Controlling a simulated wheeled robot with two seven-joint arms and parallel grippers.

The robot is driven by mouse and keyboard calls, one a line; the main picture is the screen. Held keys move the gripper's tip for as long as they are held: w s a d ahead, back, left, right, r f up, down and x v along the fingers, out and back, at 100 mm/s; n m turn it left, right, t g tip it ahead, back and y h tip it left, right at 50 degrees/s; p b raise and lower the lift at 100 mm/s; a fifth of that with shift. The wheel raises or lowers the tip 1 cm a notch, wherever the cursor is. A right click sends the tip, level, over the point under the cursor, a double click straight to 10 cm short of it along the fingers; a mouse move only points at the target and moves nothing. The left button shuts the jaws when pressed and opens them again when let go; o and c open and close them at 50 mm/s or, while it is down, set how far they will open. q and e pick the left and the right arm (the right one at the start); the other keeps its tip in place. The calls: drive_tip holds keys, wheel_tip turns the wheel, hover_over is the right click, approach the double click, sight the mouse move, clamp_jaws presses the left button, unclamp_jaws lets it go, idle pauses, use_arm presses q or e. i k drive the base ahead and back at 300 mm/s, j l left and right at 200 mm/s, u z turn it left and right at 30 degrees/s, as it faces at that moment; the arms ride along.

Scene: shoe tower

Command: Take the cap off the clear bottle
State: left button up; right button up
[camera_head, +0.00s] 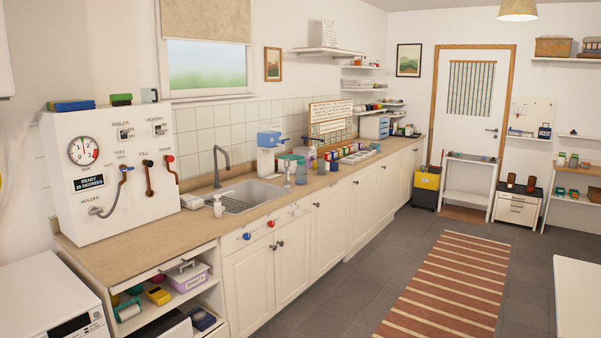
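Neither of my grippers is in view. Several small bottles and containers stand on the long counter to the right of the sink. One pale, see-through-looking bottle (301,174) stands near the counter's front edge. It is too small to tell whether this is the clear bottle or whether it has a cap on.
The wooden counter (120,254) runs along the left wall, with a sink (250,194) and grey tap. A white boiler panel (118,180) stands at its near end. A striped rug (450,285) lies on the open floor. A white table edge (578,300) is at right.

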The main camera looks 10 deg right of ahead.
sight(302, 171)
drive_tip(key=i+l+z, duration=0.25)
drive_tip(key=i, duration=0.4)
drive_tip(key=i+l+z, duration=0.25)
drive_tip(key=i, duration=0.45)
drive_tip(key=i+j+z, duration=0.2)
drive_tip(key=i, duration=0.45)
drive_tip(key=i+z, duration=0.25)
drive_tip(key=i, duration=0.45)
drive_tip(key=i+j+z, duration=0.25)
drive_tip(key=i, duration=0.45)
drive_tip(key=i+u, duration=0.1)
drive_tip(key=i, duration=0.4)
drive_tip(key=i+l+u, duration=0.1)
drive_tip(key=i, duration=0.4)
drive_tip(key=i+l+u, duration=0.1)
drive_tip(key=i, duration=0.4)
